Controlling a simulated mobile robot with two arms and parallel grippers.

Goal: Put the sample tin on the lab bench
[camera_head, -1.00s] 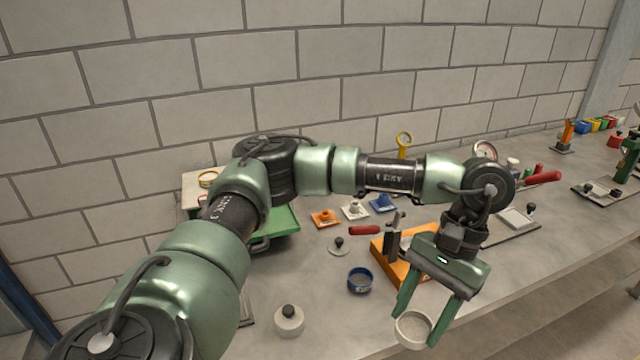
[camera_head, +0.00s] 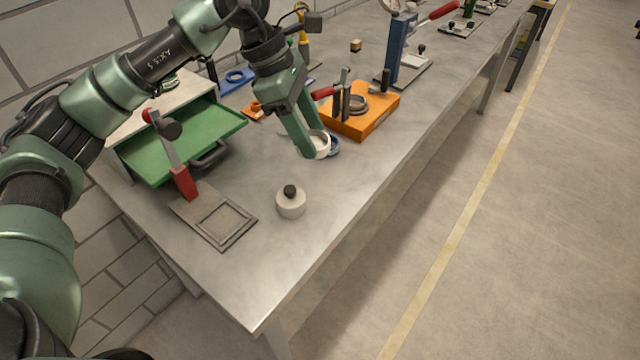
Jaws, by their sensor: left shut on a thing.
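My left gripper (camera_head: 313,140) is shut on a round, shallow, light-grey tin (camera_head: 320,145). I take this to be the sample tin. The green fingers point down and hide part of its side. The tin is over the lab bench (camera_head: 330,190), a grey metal-topped table. I cannot tell whether its base touches the top. My right gripper is not in view.
An orange block with a clamp (camera_head: 362,120) is right of the held tin. A green tray (camera_head: 180,142) and a red-handled clamp on a plate (camera_head: 184,180) are left. Bare bench lies around the pot.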

